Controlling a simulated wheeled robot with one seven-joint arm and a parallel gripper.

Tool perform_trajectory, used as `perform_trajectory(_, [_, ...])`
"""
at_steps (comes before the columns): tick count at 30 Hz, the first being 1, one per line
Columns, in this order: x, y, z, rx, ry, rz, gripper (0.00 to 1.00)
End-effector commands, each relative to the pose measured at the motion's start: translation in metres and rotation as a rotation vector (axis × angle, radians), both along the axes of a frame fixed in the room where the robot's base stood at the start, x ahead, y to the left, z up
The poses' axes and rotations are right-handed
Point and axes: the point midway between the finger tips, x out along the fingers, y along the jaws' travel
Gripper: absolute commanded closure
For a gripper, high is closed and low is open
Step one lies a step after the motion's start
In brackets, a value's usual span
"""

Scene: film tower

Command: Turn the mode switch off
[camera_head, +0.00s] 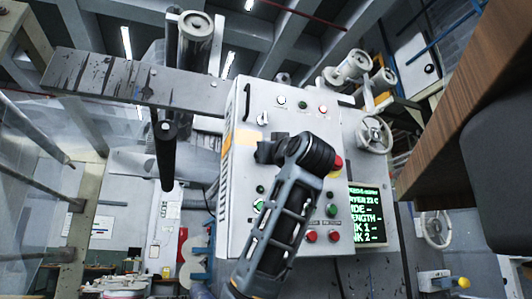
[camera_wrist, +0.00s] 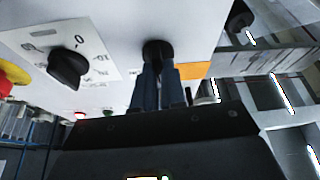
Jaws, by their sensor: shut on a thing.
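In the wrist view, my gripper (camera_wrist: 158,75) is shut on a small black knob (camera_wrist: 155,47) on the white control panel (camera_wrist: 120,20), beside an orange label. Its label cannot be read, and the fingers hide part of it, so its exact setting cannot be told. A second black rotary knob (camera_wrist: 68,68) with a white scale plate marked 0 sits to its left, apart from my gripper. In the head view, my gripper (camera_head: 266,151) is at the left part of the panel (camera_head: 240,225), and my arm hides the gripped knob.
A red button (camera_head: 337,163) sits right of my wrist, and red and green buttons line the panel's lower part. A screen with green text (camera_head: 367,214) and a handwheel (camera_head: 374,134) are to the right. A brown wooden surface (camera_head: 470,110) fills the upper right.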

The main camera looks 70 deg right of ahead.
Motion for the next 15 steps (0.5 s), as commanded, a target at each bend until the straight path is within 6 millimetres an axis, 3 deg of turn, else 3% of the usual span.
perform_trajectory(15, [-0.0018, -0.0018, 0.0014, -0.296, 0.351, -0.002, 1.00])
